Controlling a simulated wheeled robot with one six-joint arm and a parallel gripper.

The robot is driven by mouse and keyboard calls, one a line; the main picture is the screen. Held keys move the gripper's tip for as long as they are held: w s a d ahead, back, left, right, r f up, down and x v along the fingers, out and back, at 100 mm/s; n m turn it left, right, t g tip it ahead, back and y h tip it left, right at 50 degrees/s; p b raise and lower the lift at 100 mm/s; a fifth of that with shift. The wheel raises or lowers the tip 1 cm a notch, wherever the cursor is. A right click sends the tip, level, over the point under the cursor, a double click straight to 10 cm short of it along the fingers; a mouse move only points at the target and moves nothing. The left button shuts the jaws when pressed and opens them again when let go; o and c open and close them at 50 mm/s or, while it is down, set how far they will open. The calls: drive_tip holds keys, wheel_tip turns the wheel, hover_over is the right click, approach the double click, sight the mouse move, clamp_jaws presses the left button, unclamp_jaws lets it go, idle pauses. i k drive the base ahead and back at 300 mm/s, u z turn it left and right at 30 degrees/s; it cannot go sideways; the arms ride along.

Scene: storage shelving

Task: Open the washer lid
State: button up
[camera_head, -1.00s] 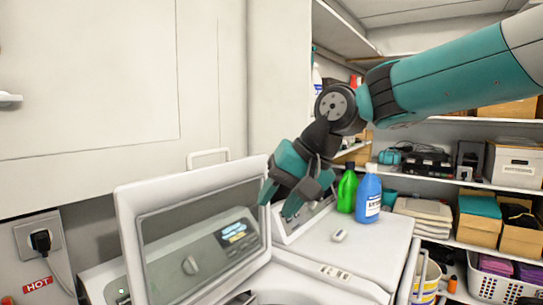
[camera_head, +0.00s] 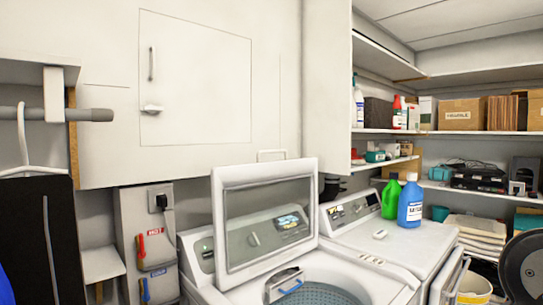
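The washer (camera_head: 388,281) stands at the bottom middle, its top opening uncovered and the drum (camera_head: 318,293) partly showing inside. Its lid (camera_head: 268,220), a white frame around a clear grey pane, stands raised and nearly upright at the back of the opening. The control panel shows through the pane. My gripper is not in view. A dark round part at the lower right edge looks like a joint of my arm.
A second white machine (camera_head: 395,245) stands to the right, with a green bottle (camera_head: 391,197) and a blue bottle (camera_head: 411,200) on top. Loaded shelves (camera_head: 440,131) fill the right side.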

sight(224, 179)
drive_tip(key=z, duration=0.1)
drive_tip(key=k, duration=0.1)
drive_tip(key=u, duration=1.05)
drive_tip(key=i, duration=0.55)
drive_tip(key=z, duration=0.75)
drive_tip(key=i, duration=0.5)
